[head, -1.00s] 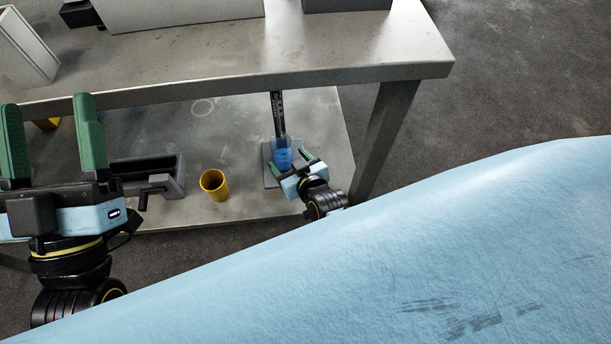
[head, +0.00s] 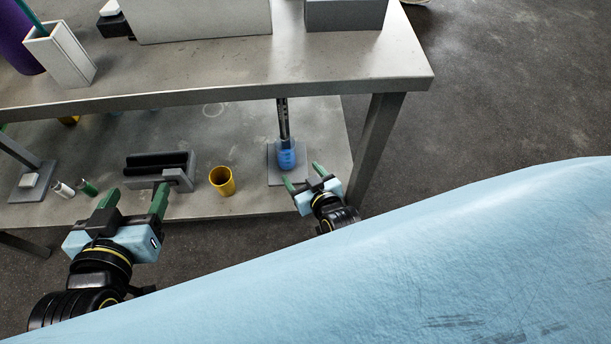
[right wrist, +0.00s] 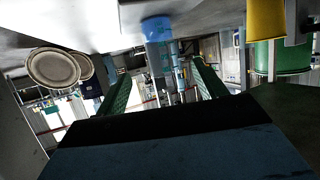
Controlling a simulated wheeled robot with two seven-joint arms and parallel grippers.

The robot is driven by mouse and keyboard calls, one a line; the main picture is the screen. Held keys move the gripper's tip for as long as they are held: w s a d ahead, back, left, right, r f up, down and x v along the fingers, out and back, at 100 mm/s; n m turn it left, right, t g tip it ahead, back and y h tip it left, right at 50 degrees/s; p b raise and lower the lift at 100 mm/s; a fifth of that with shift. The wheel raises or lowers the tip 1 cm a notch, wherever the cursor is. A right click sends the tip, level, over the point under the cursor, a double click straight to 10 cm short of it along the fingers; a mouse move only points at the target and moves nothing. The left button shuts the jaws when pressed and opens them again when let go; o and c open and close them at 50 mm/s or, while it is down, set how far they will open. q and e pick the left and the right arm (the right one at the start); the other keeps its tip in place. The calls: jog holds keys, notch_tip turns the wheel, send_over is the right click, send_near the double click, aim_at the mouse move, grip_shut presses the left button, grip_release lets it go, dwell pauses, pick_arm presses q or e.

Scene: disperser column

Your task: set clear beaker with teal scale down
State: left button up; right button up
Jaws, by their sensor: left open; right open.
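The beaker (head: 287,157), looking blue, stands upright on a grey base plate (head: 273,176) on the lower shelf, under a dark vertical shaft (head: 283,118). In the right wrist view the beaker (right wrist: 157,31) appears beyond and between the open green fingers (right wrist: 160,84). My left gripper (head: 134,194) is open and empty at the shelf's front edge, in front of a dark grey slotted block (head: 178,180).
A yellow cup (head: 222,181) stands left of the base plate. Small white and green vials (head: 88,187) lie at the left. The upper table (head: 200,80) overhangs the shelf, and its leg (head: 372,150) stands right of my right gripper.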

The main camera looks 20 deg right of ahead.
jog(key=s+d+r, duration=0.1)
jog(key=s+r, duration=0.2)
jog(key=r, duration=0.5)
jog(key=s+r+y, duration=0.1)
jog(key=s+r, duration=0.2)
jog(key=r, duration=0.5)
jog(key=s+d+r+n, duration=0.1)
jog(key=s+r, duration=0.2)
jog(key=r, duration=0.6)
jog(key=shift+d+g, duration=0.35)
jog(key=shift+g, duration=0.05)
jog(key=shift+c, duration=0.4)
